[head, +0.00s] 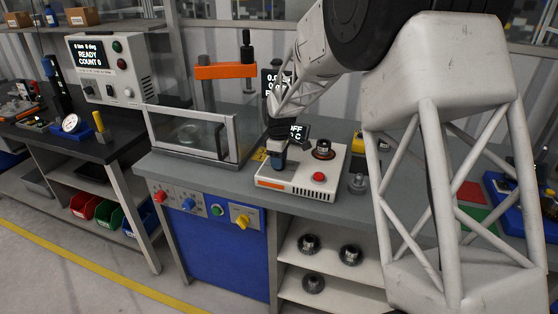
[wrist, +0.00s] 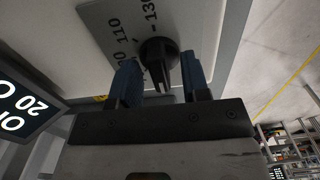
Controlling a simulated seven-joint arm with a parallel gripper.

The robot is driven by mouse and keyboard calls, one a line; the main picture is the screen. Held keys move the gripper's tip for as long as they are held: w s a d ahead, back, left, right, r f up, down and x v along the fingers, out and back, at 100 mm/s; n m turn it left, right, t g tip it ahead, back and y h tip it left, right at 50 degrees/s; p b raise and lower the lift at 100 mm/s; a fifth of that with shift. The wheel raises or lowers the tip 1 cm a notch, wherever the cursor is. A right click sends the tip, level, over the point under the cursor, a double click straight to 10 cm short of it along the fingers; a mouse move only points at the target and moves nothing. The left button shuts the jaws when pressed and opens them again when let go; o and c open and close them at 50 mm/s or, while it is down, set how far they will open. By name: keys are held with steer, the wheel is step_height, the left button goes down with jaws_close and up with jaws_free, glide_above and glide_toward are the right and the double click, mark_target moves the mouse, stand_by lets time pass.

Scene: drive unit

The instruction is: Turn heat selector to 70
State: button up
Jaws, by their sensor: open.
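The heat selector (wrist: 158,52) is a black knob on a grey dial plate (wrist: 103,18). The numbers 110 and 130 are readable on the plate, and another number is partly cut off by a finger. My gripper (wrist: 160,80) is open, with one blue finger on either side of the knob and visible gaps between. I cannot tell which mark the knob points to. In the head view my gripper (head: 279,160) is over the left part of the white control box (head: 290,185) and hides the selector. A display (wrist: 22,108) reads 20 C, with its upper line partly cut off.
A clear-walled enclosure (head: 190,138) stands to the left, with an orange clamp arm (head: 226,71) above. A small metal part (head: 358,183) stands right of the box.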

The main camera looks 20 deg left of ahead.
steer(key=shift+f, duration=0.1)
jaws_close()
stand_by(0.3)
steer(key=shift+m, duration=0.3)
steer(key=m, duration=0.8)
stand_by(0.5)
jaws_free()
